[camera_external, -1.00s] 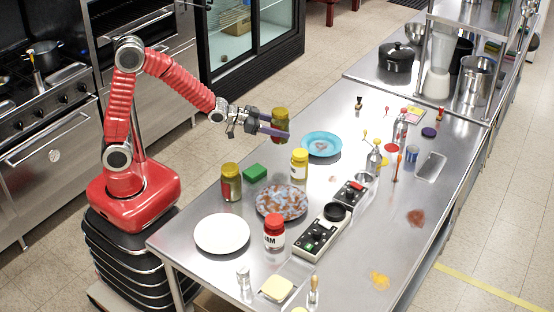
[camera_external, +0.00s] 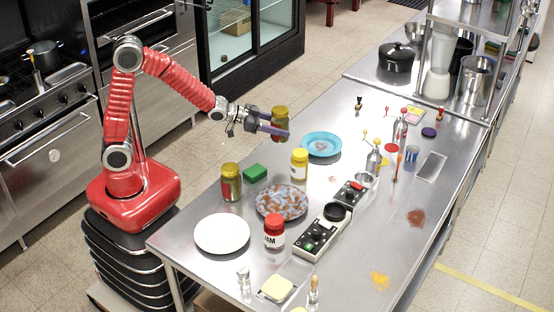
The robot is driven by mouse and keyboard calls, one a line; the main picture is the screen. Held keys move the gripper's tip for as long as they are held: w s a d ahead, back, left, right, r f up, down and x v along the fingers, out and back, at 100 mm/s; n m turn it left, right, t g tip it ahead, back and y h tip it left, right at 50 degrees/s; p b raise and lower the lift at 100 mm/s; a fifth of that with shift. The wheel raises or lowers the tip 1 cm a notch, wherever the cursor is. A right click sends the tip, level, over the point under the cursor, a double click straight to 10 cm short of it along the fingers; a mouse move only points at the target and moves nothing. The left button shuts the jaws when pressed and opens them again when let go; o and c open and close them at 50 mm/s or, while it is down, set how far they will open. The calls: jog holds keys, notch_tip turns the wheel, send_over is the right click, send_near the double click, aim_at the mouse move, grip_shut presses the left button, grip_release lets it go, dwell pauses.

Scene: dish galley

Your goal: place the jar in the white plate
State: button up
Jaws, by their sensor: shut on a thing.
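My gripper (camera_external: 274,128) is shut on a jar (camera_external: 280,117) with a yellowish lid and holds it in the air, upright, to the left of the blue plate. The white plate (camera_external: 222,234) lies on the near left part of the steel table and looks empty. A similar jar (camera_external: 231,182) with a yellowish lid stands on the table behind the white plate. A red-lidded jar (camera_external: 274,232) stands to the right of the white plate. A yellow-lidded jar (camera_external: 299,165) stands farther back.
A stained plate (camera_external: 282,202) lies between the white plate and the blue plate (camera_external: 321,144). A green sponge (camera_external: 255,173) lies beside the standing jar. A control panel (camera_external: 323,230) is right of the red-lidded jar. The table's right side has clear room between stains.

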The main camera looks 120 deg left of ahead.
aim_at(274, 111)
notch_tip(274, 111, up, 6)
jog(key=shift+r, duration=0.1)
jog(key=w+d+r+m, duration=0.1)
jog(key=w+d+r, duration=0.2)
jog(key=w+d, duration=0.7)
jog(key=w+d+r, duration=0.4)
jog(key=w+d, duration=0.2)
jog(key=d, duration=0.8)
jog(key=s+d+f+n, duration=0.1)
jog(key=s+d+f, duration=0.15)
jog(key=d, duration=0.45)
jog(key=s+d+f, duration=0.2)
jog(key=s+d, duration=0.1)
jog(key=d, duration=0.5)
jog(key=s+d+f+n, duration=0.1)
jog(key=s+d+f, duration=0.15)
jog(key=d, duration=0.45)
jog(key=shift+g+y, duration=0.3)
jog(key=shift+y, duration=0.1)
notch_tip(274, 111, down, 5)
jog(key=shift+f, duration=0.2)
jog(key=shift+f, duration=2.95)
